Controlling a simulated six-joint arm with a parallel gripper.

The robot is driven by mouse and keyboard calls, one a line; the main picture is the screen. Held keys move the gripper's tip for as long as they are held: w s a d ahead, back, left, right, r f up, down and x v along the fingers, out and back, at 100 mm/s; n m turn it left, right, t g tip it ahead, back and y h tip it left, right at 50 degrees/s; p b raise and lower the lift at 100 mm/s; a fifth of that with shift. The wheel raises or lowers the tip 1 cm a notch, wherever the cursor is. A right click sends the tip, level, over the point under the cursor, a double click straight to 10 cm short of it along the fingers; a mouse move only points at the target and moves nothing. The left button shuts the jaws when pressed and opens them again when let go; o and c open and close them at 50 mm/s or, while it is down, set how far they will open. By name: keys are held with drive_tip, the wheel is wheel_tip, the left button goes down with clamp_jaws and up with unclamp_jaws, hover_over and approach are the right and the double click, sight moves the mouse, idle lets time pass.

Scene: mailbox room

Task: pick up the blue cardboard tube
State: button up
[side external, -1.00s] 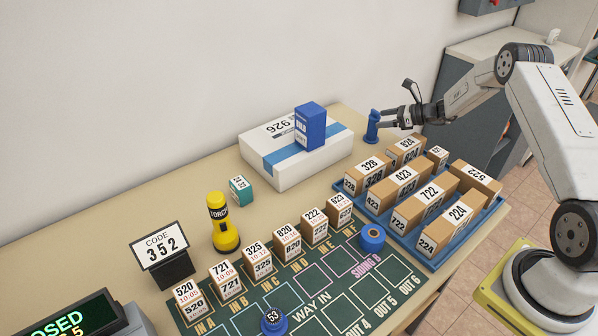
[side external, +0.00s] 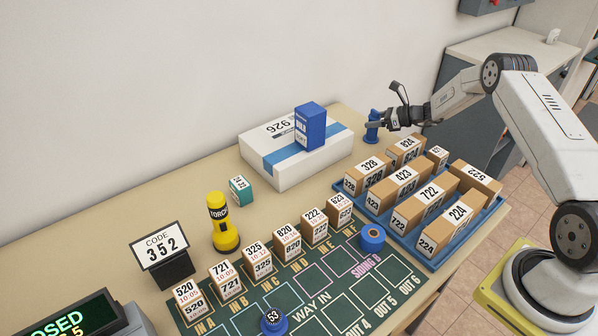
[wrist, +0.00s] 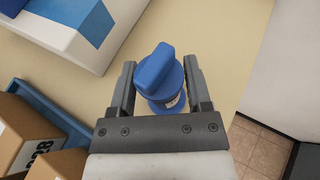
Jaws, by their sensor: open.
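A blue upright piece (side external: 372,127) with a wide round base and a narrower top stands on the table's far right, beyond the white parcel. In the wrist view this blue piece (wrist: 158,72) shows a flat, fin-like top. My gripper (wrist: 159,78) is open, with one finger on each side of it; I cannot tell whether either finger touches it. In the side view my gripper (side external: 382,122) reaches it from the right and hides part of it. I cannot tell which is the cardboard tube.
A white parcel (side external: 270,172) with a blue box (side external: 311,130) on it stands left of the gripper. A blue tray (side external: 436,262) of several brown boxes is in front. A yellow torch (side external: 222,225) and several labelled boxes stand further left. The table's right edge is close.

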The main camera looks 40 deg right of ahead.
clamp_jaws()
drive_tip(key=shift+r, duration=0.1)
drive_tip(key=shift+r, duration=0.75)
drive_tip(key=s+a+r, duration=0.5)
drive_tip(key=s+r, duration=0.6)
drive_tip(key=s, duration=0.2)
drive_tip(key=shift+r, duration=0.15)
idle(0.5)
